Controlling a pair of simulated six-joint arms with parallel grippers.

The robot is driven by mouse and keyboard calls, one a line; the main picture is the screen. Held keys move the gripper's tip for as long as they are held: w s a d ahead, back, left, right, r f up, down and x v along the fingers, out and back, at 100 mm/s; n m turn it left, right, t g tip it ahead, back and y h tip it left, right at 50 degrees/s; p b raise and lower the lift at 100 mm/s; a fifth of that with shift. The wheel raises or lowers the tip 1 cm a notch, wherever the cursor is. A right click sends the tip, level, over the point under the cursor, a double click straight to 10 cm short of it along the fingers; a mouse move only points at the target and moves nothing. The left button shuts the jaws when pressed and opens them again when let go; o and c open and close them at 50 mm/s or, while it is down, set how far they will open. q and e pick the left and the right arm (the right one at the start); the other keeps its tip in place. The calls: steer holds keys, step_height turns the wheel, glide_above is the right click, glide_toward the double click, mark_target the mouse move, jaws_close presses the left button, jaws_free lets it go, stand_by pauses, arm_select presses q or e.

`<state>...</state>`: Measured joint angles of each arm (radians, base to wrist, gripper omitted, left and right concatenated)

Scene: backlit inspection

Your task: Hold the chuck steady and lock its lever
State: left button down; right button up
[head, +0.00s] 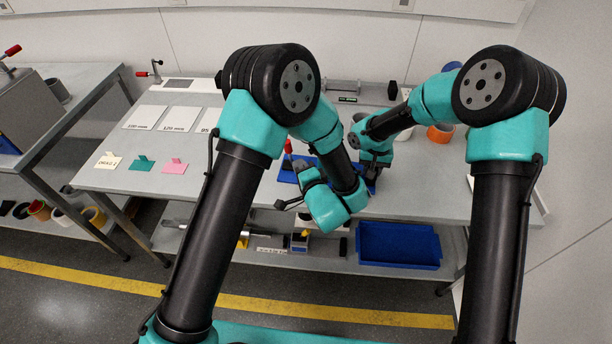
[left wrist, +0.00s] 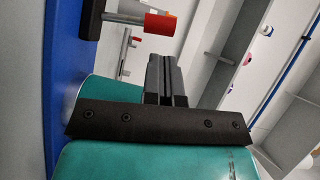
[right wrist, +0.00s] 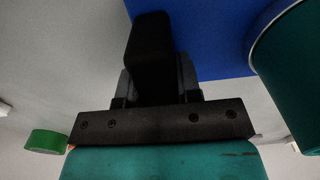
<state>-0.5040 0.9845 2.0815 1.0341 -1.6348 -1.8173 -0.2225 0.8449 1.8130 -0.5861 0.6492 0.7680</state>
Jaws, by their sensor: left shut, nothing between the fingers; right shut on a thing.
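The lever's red handle (head: 288,147) stands up near the blue mat (head: 287,176) in the head view. In the left wrist view the red grip (left wrist: 164,24) sits on a grey rod from a dark block (left wrist: 89,18). My left gripper (left wrist: 166,66) is shut and empty, its fingers just below the red grip and apart from it in that picture. My right gripper (right wrist: 156,75) is shut on a black block-shaped part (right wrist: 150,40) above the blue mat; I take it for part of the chuck. My arms hide most of the chuck in the head view.
A blue bin (head: 398,262) stands on the shelf below the bench. Labelled white plates (head: 145,117) and coloured tags (head: 174,166) lie on the left half of the bench (head: 215,182). An orange roll (head: 440,134) lies at the right. Both arms are close together.

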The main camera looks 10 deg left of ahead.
mark_target(288, 149)
arm_select(q)
steer(key=x, duration=0.6)
steer(key=shift+w+a, duration=0.1)
steer(key=shift+w, duration=0.15)
arm_select(e)
steer(key=shift+f, duration=0.1)
arm_select(q)
steer(key=shift+a, duration=0.1)
steer(key=shift+a+n+g+h, duration=0.5)
steer(key=shift+a+n+g, duration=0.1)
steer(key=shift+a+n, duration=0.25)
steer(key=shift+a+f+n, duration=0.15)
steer(key=shift+a, duration=0.35)
steer(key=shift+a+f+n, duration=0.1)
steer(key=shift+a+f, duration=0.05)
steer(key=shift+a, duration=0.3)
steer(key=r+v, duration=0.1)
steer(key=v, duration=1.3)
steer(key=shift+a, duration=0.3)
